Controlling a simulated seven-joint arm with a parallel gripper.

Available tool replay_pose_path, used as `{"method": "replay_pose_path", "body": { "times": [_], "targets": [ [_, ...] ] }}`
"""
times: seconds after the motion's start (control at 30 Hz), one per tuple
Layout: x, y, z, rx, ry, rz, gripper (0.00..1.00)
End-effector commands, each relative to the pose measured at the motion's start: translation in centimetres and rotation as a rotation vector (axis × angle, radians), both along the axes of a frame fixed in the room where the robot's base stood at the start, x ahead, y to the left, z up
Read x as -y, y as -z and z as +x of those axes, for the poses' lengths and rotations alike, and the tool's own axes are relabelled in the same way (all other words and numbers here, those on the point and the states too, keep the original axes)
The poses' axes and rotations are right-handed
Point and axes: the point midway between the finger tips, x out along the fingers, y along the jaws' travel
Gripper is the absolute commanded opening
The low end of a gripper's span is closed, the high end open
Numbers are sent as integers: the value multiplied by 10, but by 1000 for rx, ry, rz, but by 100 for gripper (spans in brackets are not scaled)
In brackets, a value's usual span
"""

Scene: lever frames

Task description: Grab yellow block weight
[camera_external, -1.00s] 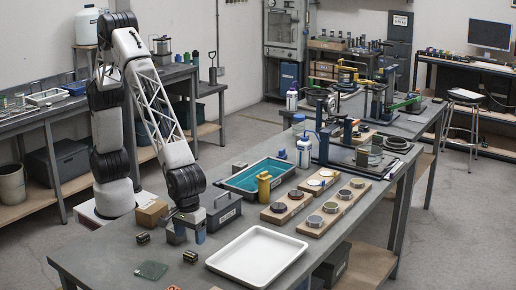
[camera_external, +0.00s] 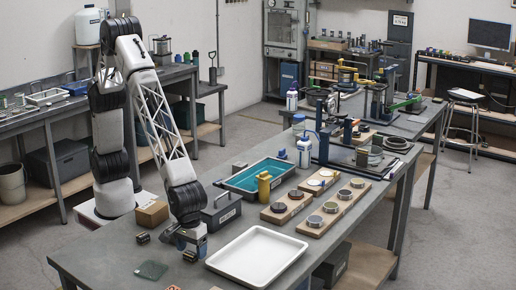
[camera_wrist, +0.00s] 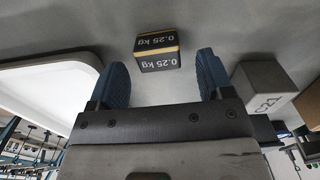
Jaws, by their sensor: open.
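A small dark block weight with a yellow band (camera_wrist: 158,51), marked 0.25 kg, stands on the table in the wrist view. It lies just beyond and between the blue fingertips of my gripper (camera_wrist: 161,70), with a gap to each. In the external view the small dark block (camera_external: 190,256) is at the foot of my gripper (camera_external: 190,250), partly hidden. My gripper is low over the table, open and empty. A similar small dark block with yellowish marks (camera_external: 142,238) stands to the left.
A white tray (camera_external: 258,256) is close to the right of my gripper; it also shows in the wrist view (camera_wrist: 45,85). A grey block marked C21 (camera_wrist: 264,91) is close on the other side. A cardboard box (camera_external: 152,214) and grey case (camera_external: 221,212) stand behind.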

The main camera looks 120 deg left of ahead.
Motion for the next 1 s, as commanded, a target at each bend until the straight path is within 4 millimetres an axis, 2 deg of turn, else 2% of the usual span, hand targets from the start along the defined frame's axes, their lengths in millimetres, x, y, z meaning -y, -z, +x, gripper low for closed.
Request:
{"method": "replay_pose_path", "body": {
  "times": [0.17,0.7,0.77,1.0],
  "targets": [
    [0,11,0,0,0,0,73],
    [0,11,0,0,0,0,73],
    [0,11,0,0,0,0,66],
    [0,11,0,0,0,0,29]
  ]
}}
